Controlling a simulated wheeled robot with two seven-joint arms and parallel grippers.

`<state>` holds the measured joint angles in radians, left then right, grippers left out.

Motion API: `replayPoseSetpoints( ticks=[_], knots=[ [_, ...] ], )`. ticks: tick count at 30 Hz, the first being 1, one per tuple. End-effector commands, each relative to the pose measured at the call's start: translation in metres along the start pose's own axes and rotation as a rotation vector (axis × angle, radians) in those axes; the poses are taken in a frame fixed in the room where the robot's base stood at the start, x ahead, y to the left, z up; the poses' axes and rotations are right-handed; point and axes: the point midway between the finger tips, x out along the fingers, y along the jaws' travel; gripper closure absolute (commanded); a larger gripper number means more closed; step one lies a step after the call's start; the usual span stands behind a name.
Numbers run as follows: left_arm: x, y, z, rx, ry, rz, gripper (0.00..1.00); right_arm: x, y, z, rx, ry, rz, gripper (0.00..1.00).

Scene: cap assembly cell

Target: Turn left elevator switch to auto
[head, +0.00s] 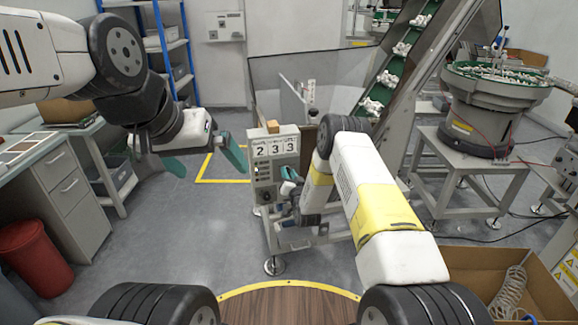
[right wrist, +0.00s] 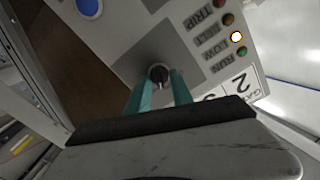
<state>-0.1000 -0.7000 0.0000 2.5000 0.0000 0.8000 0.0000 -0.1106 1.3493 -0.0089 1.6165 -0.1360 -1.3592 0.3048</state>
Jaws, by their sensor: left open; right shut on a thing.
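The grey control box (head: 263,178) with number cards reading 2 3 3 stands ahead of me in the head view. In the right wrist view, a black rotary switch (right wrist: 158,73) sits on the panel face (right wrist: 150,38). My right gripper (right wrist: 160,84) is shut on this switch, one teal finger on each side. A pale mark shows on the knob; I see no position label beside it. In the head view my right gripper (head: 289,182) is at the box front, partly hidden by my arm. My left gripper (head: 207,168) is open and empty, left of the box.
Several lamps beside the words TRIP, BELT, LOW and RUN are on the panel; one lamp (right wrist: 236,37) glows brightly. A blue button (right wrist: 90,7) is at the panel's edge. An inclined conveyor (head: 400,50) rises behind the box. A bowl feeder (head: 490,95) stands at right.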

Motion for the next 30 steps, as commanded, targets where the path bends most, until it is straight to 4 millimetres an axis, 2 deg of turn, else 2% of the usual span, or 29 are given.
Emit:
replayPoseSetpoints(
  ticks=[9, 15, 30],
  knots=[
    [0.0000, 0.0000, 0.0000, 0.000, 0.000, 0.000, 0.00, -0.0003, -0.0010, 0.0004, -0.247, -0.001, 0.000, 1.00],
    [0.0000, 0.0000, 0.0000, 0.000, 0.000, 0.000, 0.00, -0.0003, -0.0019, 0.0008, -0.353, -0.001, -0.001, 1.00],
    [0.0000, 0.0000, 0.0000, 0.000, 0.000, 0.000, 0.00, -0.0004, -0.0014, 0.0007, -0.429, -0.001, 0.001, 1.00]
  ],
)
